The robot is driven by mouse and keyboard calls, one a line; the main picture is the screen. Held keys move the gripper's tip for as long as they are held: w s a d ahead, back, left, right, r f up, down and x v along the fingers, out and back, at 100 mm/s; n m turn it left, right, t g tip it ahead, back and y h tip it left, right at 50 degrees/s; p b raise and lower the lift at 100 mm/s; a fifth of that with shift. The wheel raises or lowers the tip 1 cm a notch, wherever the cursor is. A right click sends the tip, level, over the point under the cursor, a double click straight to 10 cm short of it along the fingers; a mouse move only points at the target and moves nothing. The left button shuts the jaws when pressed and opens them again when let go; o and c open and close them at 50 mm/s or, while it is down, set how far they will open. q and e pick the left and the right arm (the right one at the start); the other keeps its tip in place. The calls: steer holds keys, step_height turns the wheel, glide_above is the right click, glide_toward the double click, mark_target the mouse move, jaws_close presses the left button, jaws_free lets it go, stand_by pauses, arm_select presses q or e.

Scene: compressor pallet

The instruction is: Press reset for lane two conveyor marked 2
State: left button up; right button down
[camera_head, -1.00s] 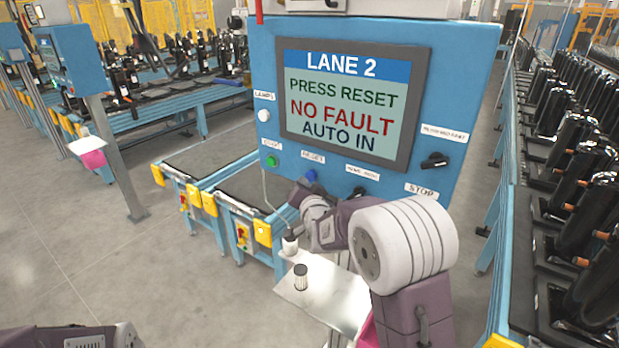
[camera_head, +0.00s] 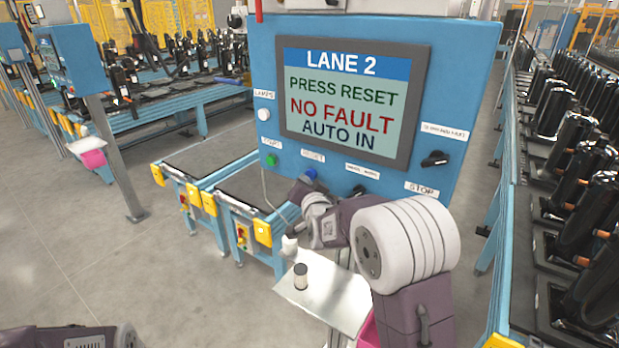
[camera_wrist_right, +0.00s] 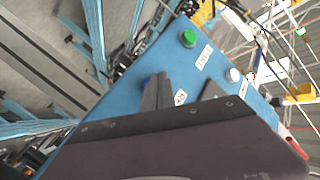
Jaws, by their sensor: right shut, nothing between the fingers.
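The blue control panel (camera_head: 262,50) has a screen (camera_head: 345,105) reading LANE 2, PRESS RESET, NO FAULT, AUTO IN. A blue button (camera_head: 309,174) sits below the screen, under a label that reads RESET in the earlier view. My right gripper (camera_head: 301,188) is shut and empty, close in front of and just below the blue button. In the right wrist view, the blue button (camera_wrist_right: 147,80) shows only partly, beside a dark finger. I cannot tell whether the gripper touches it. My left gripper is out of view; only part of that arm shows at lower left.
A green button (camera_head: 271,160), a white lamp (camera_head: 263,115) and a black selector (camera_head: 435,159) are on the same panel. A small shelf (camera_head: 335,300) below holds a striped cylinder (camera_head: 300,277). Conveyors flank the panel; the floor at left is clear.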

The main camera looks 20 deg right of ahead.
steer(key=shift+w+d, duration=0.35)
steer(key=shift+d, duration=0.2)
stand_by(0.8)
stand_by(0.3)
steer(key=shift+s+a+b, duration=0.5)
steer(key=shift+s+a, duration=0.05)
steer(key=shift+a, duration=0.2)
steer(key=s+a, duration=0.1)
steer(key=a, duration=0.1)
steer(key=s+a, duration=0.2)
stand_by(0.8)
